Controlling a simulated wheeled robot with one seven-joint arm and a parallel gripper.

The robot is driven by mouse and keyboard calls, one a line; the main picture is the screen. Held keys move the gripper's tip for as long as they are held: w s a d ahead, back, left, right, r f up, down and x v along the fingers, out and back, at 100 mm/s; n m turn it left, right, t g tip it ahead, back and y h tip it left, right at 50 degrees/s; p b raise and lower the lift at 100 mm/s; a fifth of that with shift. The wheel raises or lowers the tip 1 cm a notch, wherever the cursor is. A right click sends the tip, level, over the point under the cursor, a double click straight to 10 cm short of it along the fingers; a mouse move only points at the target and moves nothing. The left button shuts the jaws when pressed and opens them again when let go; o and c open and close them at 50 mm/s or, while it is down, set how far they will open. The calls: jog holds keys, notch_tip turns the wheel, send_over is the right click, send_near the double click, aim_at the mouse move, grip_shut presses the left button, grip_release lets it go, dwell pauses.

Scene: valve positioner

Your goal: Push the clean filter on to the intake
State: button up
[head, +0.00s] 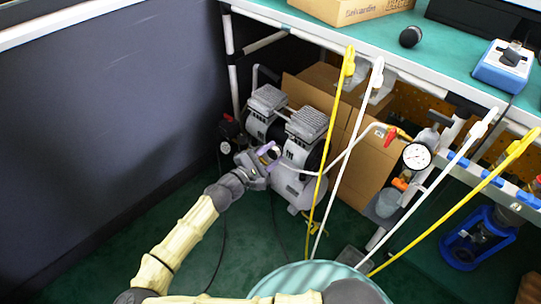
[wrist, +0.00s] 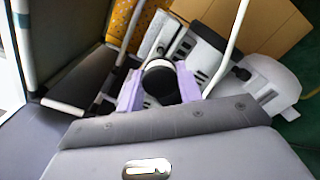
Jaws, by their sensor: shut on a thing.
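My gripper (head: 266,154) is low at the front of the twin-head air compressor (head: 292,191), below the bench. In the wrist view, its two purple fingers (wrist: 159,88) are shut on a round black piece with a pale rim, which I take as the clean filter (wrist: 162,84). The compressor's ribbed grey heads (wrist: 203,54) lie just beyond the fingers. I cannot make out the intake; the filter and fingers cover that area. I cannot tell whether the filter touches the compressor.
Yellow and white hanging cords (head: 333,125) cross in front of the bench. A grey wall panel (head: 110,120) stands left. Cardboard (head: 372,165) and a pressure gauge (head: 416,156) are to the right. A small black round object (head: 410,36) lies on the green bench top (head: 380,35).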

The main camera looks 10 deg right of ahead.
jog(key=shift+b+x, duration=0.55)
jog(key=shift+x, duration=2)
jog(key=shift+w+d+p, duration=0.1)
jog(key=shift+d+p, duration=0.1)
jog(key=shift+p, duration=0.95)
jog(key=shift+w+d, duration=0.3)
jog(key=shift+d, duration=0.1)
dwell(0.7)
jog(key=o, duration=1.1)
jog(key=shift+c, duration=0.2)
jog(key=p+v, duration=0.6)
jog(key=v, duration=1.1)
jog(key=shift+s+a, duration=0.15)
jog(key=shift+a, duration=0.05)
